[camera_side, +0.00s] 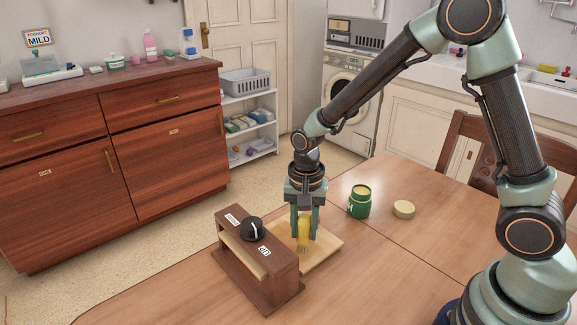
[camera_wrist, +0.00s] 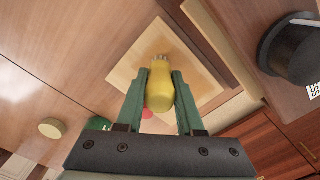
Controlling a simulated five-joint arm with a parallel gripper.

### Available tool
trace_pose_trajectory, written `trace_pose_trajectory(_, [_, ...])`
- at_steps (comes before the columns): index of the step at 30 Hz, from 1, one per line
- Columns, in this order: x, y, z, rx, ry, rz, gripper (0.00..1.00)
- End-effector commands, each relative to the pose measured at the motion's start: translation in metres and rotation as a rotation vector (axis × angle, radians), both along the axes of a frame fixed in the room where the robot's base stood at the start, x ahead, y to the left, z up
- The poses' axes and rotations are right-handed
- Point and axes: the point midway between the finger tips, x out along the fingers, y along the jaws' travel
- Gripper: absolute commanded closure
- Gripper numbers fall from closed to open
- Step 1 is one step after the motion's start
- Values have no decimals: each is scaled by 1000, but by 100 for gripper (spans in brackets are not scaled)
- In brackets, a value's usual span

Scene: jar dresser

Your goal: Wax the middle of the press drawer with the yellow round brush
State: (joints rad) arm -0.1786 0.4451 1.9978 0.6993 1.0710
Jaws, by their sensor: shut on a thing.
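My gripper (camera_side: 304,232) is shut on the yellow round brush (camera_side: 304,227), holding it upright with the bristles down. The brush also shows between my fingers in the wrist view (camera_wrist: 160,88), its bristles (camera_wrist: 160,58) over the pale board. The press (camera_side: 262,275) is a dark brown wooden stand with a black knob (camera_side: 252,229) and white labels on top. Its pale drawer (camera_side: 325,245) sticks out to the right, under my gripper. The bristles are at or just above the drawer, near its middle; I cannot tell whether they touch.
An open green jar (camera_side: 360,205) with pale yellow contents stands right of the drawer. Its round lid (camera_side: 404,209) lies beside it on the wooden table (camera_side: 390,270). The table's front is clear. A dresser (camera_side: 110,165) with bottles and jars stands at the back left.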

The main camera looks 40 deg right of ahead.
Motion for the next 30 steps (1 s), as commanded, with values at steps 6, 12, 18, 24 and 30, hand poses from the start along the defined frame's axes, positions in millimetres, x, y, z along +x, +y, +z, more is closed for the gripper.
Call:
trace_pose_trajectory(6, [21,0,-1,0,0,0,100])
trace_pose_trajectory(12, [39,0,0,1,-1,0,100])
trace_pose_trajectory(18, [57,-1,0,1,-1,-1,100])
trace_pose_trajectory(24, [75,0,-1,0,-1,-1,100])
trace_pose_trajectory(30, [93,0,-1,0,-1,0,100])
